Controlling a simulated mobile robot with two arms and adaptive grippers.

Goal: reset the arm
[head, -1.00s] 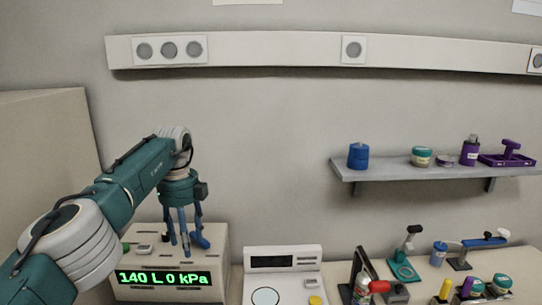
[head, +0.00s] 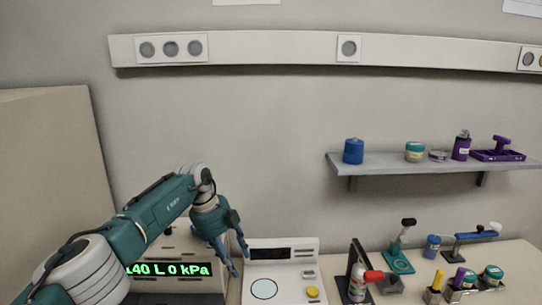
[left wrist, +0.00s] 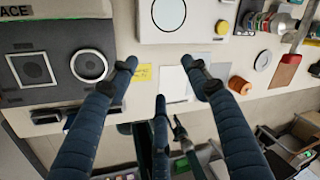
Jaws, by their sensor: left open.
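My left arm comes in from the left in the head view. My left gripper (head: 236,264) hangs at its end with blue fingers pointing down, open and with nothing visible between them. It is beside the right edge of the box with the green display (head: 172,269), which reads "140 L 0 kPa", and left of the white device with a round plate (head: 265,289). In the left wrist view the spread fingers of the gripper (left wrist: 162,75) hang above the bench, with a yellow note and white sheets below. My right gripper is not in view.
The stand with a spray bottle (head: 357,281) is right of the white device. Further right are a teal stand (head: 400,262), a blue jar (head: 432,246) and several small containers. A wall shelf (head: 390,164) holds jars and a purple tray (head: 497,156).

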